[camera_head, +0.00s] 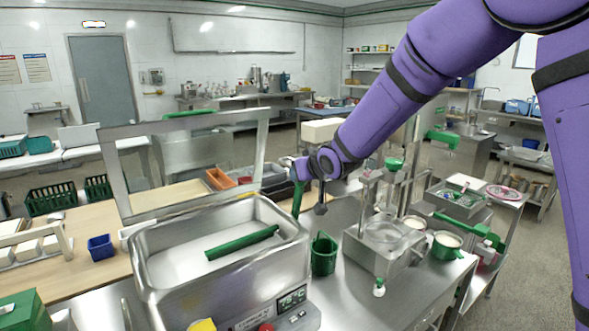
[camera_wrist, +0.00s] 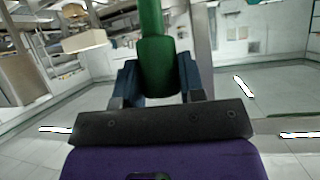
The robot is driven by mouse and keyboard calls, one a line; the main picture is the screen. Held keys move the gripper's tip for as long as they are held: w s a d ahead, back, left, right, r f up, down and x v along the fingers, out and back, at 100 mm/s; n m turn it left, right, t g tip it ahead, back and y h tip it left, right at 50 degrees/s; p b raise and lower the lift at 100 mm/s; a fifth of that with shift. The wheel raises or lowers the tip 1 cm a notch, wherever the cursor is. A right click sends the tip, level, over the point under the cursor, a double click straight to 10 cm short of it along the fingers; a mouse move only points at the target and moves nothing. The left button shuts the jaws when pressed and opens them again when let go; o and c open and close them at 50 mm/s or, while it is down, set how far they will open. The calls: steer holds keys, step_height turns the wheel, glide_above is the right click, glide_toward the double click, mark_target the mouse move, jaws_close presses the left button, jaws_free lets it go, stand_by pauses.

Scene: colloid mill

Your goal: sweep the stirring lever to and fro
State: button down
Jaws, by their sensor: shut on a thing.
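The stirring lever shows as a green rod (camera_head: 297,201) standing nearly upright at the back right rim of a steel basin (camera_head: 152,284). My gripper (camera_head: 297,172) is at the rod's upper end, with the purple arm reaching in from the right. In the wrist view the two dark fingers of my gripper (camera_wrist: 158,82) sit on both sides of the lever's thicker green part (camera_wrist: 158,60). They are shut on it. The rod's lower end is hidden behind the basin rim in the head view. A loose-looking green bar (camera_head: 242,243) lies slanted inside the basin.
A steel frame (camera_head: 112,176) stands upright behind the basin. A green cup (camera_head: 323,256) stands just right of the basin. A steel machine with posts (camera_head: 373,258) and bowls is farther right. A blue bin (camera_head: 100,246) and orange tray (camera_head: 220,179) sit on the wooden table.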

steer(key=s+d+t, duration=0.1)
steer(key=s+d+f+t+y, duration=0.1)
steer(key=s, duration=0.1)
steer(key=shift+f, duration=0.3)
stand_by(0.4)
steer(key=c, duration=0.7)
jaws_free()
steer(key=shift+s, duration=0.1)
steer(key=shift+d, duration=0.1)
steer(key=v, duration=1)
steer(key=shift+s+d, duration=0.2)
steer(key=shift+s, duration=0.15)
steer(key=shift+a, duration=0.1)
